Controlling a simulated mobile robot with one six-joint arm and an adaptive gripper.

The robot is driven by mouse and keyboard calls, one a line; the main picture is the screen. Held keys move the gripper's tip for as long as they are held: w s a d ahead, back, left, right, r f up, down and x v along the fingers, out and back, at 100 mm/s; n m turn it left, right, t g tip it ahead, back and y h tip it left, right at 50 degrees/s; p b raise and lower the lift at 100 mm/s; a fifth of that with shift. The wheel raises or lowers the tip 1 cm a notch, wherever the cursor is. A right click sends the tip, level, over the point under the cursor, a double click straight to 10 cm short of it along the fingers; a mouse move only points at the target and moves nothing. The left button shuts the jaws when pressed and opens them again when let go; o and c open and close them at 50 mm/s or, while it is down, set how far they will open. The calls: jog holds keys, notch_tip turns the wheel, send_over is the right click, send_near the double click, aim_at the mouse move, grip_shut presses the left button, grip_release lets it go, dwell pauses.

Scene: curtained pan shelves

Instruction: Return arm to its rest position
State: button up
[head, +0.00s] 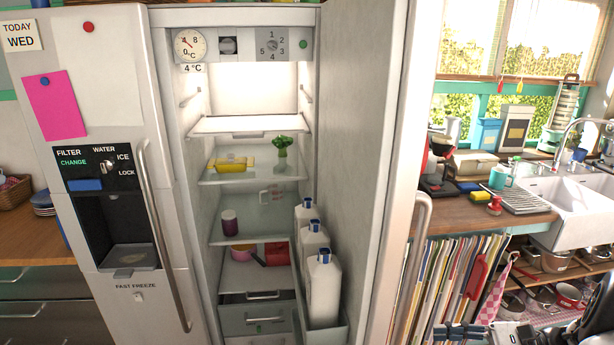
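My arm (597,322) shows at the bottom right corner, dark and grey, cut off by the picture's edge. What looks like my gripper (462,332) points left from it, low in front of the curtained shelves. Its fingers are small and partly cut off, so I cannot tell whether they are open or shut. I see no object clearly held in it. The fridge (250,100) stands open to the left, well apart from the arm.
The open fridge door (365,150) holds several white bottles (322,285) and stands between the fridge inside and my arm. A striped curtain (440,285) hangs under the wooden counter (450,210). Pans (570,294) sit on open shelves beneath the white sink (575,200), close to my arm.

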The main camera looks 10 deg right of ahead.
jog(key=s+a+r+n+g+h, duration=0.25)
jog(key=a+r+n, duration=0.2)
jog(key=a, duration=0.25)
jog(key=s+a+r+n+g+h, duration=0.1)
jog(key=a+r+n+g+h, duration=0.3)
jog(key=a, duration=0.3)
jog(key=s+a+r+n+t+h, duration=0.2)
jog(key=s+a+r+n+h, duration=0.1)
jog(key=s+n, duration=0.3)
jog(key=s+a+r+n+t+h, duration=0.3)
jog(key=s+a+n+h, duration=0.1)
jog(key=s+n, duration=0.3)
jog(key=shift+s+a+h, duration=0.25)
jog(key=shift+s+h, duration=0.1)
jog(key=shift+w, duration=0.1)
jog(key=shift+c, duration=0.6)
